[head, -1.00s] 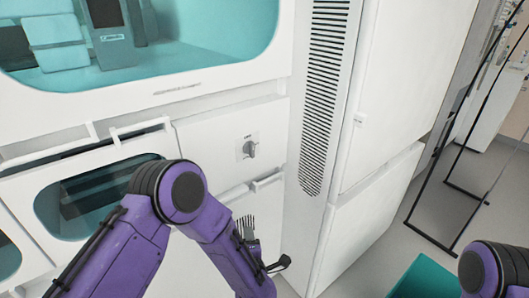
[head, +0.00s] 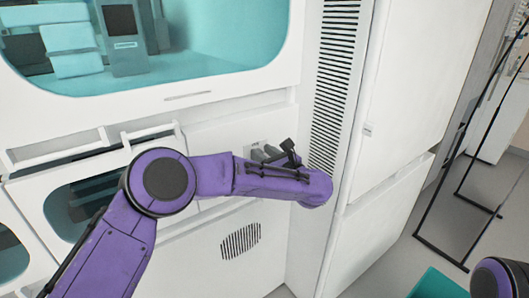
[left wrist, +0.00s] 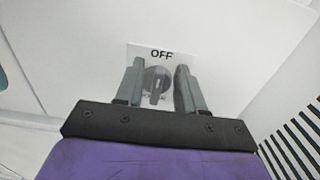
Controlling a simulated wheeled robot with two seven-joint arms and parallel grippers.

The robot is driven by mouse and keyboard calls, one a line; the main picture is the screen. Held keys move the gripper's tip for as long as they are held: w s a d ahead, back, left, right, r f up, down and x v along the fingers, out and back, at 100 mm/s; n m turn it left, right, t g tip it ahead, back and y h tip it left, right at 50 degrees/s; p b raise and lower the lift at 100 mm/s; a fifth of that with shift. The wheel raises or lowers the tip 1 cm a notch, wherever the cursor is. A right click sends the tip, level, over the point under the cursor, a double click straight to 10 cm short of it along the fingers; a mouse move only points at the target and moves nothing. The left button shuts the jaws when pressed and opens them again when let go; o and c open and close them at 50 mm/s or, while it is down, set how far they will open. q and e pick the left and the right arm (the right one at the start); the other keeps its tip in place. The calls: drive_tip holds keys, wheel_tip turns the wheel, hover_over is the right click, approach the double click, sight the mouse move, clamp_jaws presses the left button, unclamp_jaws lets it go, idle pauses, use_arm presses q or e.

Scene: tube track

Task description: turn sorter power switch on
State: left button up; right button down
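The sorter power switch is a grey rotary knob (left wrist: 156,84) on a pale plate labelled OFF (left wrist: 162,53) in the left wrist view. The knob's handle looks about upright. My left gripper (left wrist: 160,72) is open, with one finger on each side of the knob in that view; I cannot tell whether they touch it. In the head view, the left gripper (head: 274,153) is at the switch plate (head: 257,147), and my forearm and gripper hide most of the knob. My right gripper is out of view.
The white machine front (head: 215,128) surrounds the switch. A slotted vent strip (head: 337,80) runs to its right, and a teal window (head: 225,50) lies above. White drawer handles (head: 150,135) stick out at left. A black frame (head: 440,190) stands at far right.

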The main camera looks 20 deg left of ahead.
use_arm(q)
clamp_jaws()
idle(0.3)
drive_tip(key=m, duration=0.3)
drive_tip(key=shift+w+d+b, duration=0.25)
drive_tip(key=shift+w+b, duration=0.05)
drive_tip(key=m, duration=0.3)
drive_tip(key=shift+w+d+f+m, duration=0.2)
drive_tip(key=shift+w+m, duration=0.05)
drive_tip(key=shift+m, duration=0.05)
drive_tip(key=m, duration=0.3)
drive_tip(key=shift+w+d+f+m+p, duration=0.2)
drive_tip(key=shift+w+f+m+p, duration=0.1)
drive_tip(key=shift+p, duration=0.1)
drive_tip(key=m+p, duration=0.1)
drive_tip(key=m, duration=0.2)
drive_tip(key=f+m+p, duration=0.1)
drive_tip(key=m, duration=0.3)
drive_tip(key=shift+w+d+f+m, duration=0.15)
drive_tip(key=shift+f+m, duration=0.05)
drive_tip(key=shift+m, duration=0.1)
drive_tip(key=shift+f, duration=0.1)
